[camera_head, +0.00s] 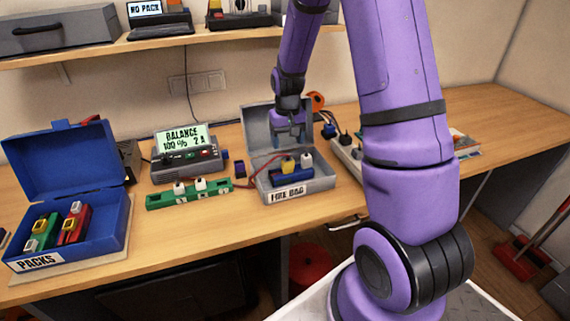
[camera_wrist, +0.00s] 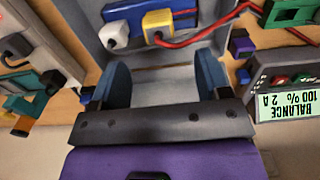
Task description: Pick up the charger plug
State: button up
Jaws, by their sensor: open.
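A white power strip (camera_head: 346,154) lies right of the grey box, partly hidden by my arm; a black plug (camera_head: 345,138) sits on it. In the wrist view the strip (camera_wrist: 62,38) is at left, with black plugs (camera_wrist: 17,45) on it. I cannot tell which plug is the charger's. The charger (camera_head: 185,160) reads "BALANCE 100% 2 A"; it shows at right in the wrist view (camera_wrist: 285,75). My gripper (camera_head: 289,134) is open and empty, pointing down over the grey box; its blue fingers (camera_wrist: 162,80) are apart in the wrist view.
The grey "FIRE BAG" box (camera_head: 318,185) stands open, holding a blue battery (camera_head: 290,176) with yellow and white connectors and a red cable. A green board (camera_head: 160,201) lies left of it. A blue "PACKS" box (camera_head: 98,226) stands far left. A shelf (camera_head: 100,50) hangs behind.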

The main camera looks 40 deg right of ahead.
aim_at(288, 160)
jog(key=shift+s+f, duration=0.1)
jog(key=shift+f, duration=4.05)
jog(key=c, duration=1.1)
jog(key=shift+r, duration=0.15)
